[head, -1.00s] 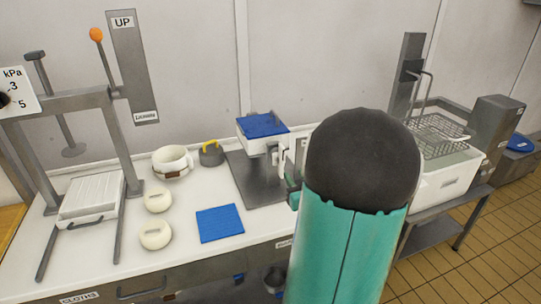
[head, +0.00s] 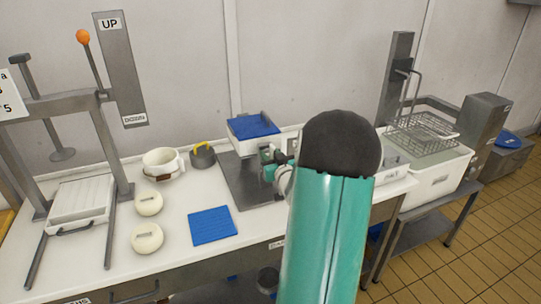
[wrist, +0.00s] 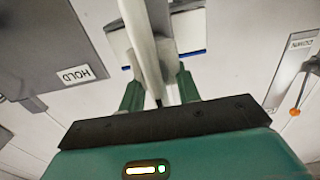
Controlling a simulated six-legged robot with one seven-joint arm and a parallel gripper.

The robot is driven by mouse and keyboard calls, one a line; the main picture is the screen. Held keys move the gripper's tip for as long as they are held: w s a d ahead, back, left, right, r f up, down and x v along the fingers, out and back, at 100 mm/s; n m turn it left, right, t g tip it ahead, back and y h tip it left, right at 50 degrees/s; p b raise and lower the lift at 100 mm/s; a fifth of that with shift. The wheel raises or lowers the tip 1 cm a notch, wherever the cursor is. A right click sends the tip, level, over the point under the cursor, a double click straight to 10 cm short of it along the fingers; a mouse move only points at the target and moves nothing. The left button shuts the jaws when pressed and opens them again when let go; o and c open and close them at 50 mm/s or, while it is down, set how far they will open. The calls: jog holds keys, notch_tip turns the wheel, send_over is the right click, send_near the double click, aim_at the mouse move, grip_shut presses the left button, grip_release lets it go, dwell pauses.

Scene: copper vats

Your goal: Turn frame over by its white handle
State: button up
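The frame (head: 247,143) is a white box-like form with a blue panel (head: 253,125) on top, at the back of the bench. It sits raised above a grey metal plate (head: 236,178). In the wrist view, a white bar (wrist: 140,45), apparently its handle, runs down between the two green fingers of my gripper (wrist: 158,92). In the head view my gripper (head: 276,166) is at the frame's right side, partly hidden by my own arm. The fingers are spread around the bar; I cannot tell whether they press on it.
A lever press (head: 103,125) stands far left. A white vat with a wire basket (head: 425,130) stands right.

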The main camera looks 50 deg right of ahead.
jog(key=shift+w+d, duration=0.1)
jog(key=shift+w, duration=0.1)
jog(key=shift+c, duration=0.4)
grip_shut()
